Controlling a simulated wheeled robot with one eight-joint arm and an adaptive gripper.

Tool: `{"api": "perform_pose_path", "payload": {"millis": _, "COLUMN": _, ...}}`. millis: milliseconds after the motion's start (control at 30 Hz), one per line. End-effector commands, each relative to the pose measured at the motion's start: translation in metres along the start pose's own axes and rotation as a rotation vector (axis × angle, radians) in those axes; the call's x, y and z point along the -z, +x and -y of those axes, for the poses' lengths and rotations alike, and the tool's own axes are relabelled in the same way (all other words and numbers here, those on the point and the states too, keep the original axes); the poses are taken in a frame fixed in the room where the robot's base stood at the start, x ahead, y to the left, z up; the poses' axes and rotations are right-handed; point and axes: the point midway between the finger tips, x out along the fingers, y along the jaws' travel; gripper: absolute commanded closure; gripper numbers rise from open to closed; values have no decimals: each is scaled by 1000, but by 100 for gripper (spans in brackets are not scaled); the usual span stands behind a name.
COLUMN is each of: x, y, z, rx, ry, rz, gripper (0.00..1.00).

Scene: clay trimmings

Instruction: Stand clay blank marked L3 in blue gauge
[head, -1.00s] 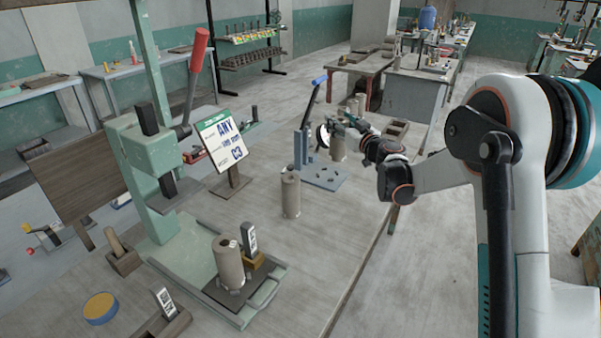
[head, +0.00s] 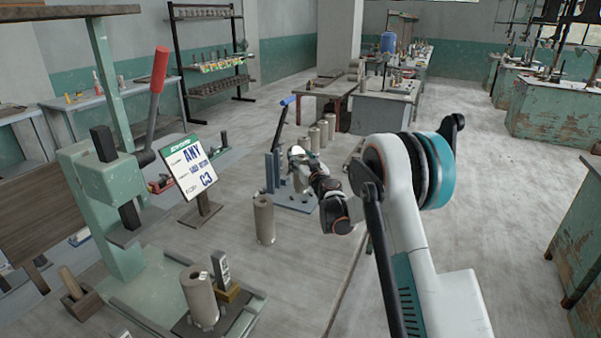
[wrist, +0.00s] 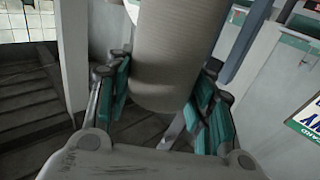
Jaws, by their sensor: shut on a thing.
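My gripper (wrist: 165,85) is shut on a plain grey-brown clay cylinder (wrist: 170,50), with a teal pad on each side of it. No mark is readable on the side that shows. In the head view my gripper (head: 298,156) is at the blue gauge (head: 297,203), in front of its uprights and below its blue-handled lever (head: 285,103). My wrist hides most of the held blank there, and I cannot tell whether it touches the gauge plate.
One clay cylinder (head: 264,218) stands on the table left of the gauge. Another cylinder (head: 199,297) stands at the green press (head: 95,205) beside a small tag (head: 220,268). Several cylinders (head: 314,139) stand behind the gauge. A sign (head: 190,167) reads ANY and C3.

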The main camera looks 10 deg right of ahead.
Motion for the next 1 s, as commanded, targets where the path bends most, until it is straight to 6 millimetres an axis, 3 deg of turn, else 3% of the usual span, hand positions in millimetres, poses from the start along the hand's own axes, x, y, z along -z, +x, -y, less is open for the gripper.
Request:
{"api": "perform_pose_path", "payload": {"millis": 233, "x": -31, "y": 0, "z": 0, "rx": 1, "ry": 0, "rz": 0, "gripper": 100}}
{"api": "perform_pose_path", "payload": {"millis": 633, "x": -35, "y": 0, "z": 0, "rx": 1, "ry": 0, "rz": 0, "gripper": 100}}
{"api": "perform_pose_path", "payload": {"millis": 667, "x": -35, "y": 0, "z": 0, "rx": 1, "ry": 0, "rz": 0, "gripper": 45}}
{"api": "perform_pose_path", "payload": {"millis": 700, "x": -35, "y": 0, "z": 0, "rx": 1, "ry": 0, "rz": 0, "gripper": 36}}
{"api": "perform_pose_path", "payload": {"millis": 733, "x": -35, "y": 0, "z": 0, "rx": 1, "ry": 0, "rz": 0, "gripper": 32}}
{"api": "perform_pose_path", "payload": {"millis": 1000, "x": -34, "y": 0, "z": 0, "rx": 1, "ry": 0, "rz": 0, "gripper": 32}}
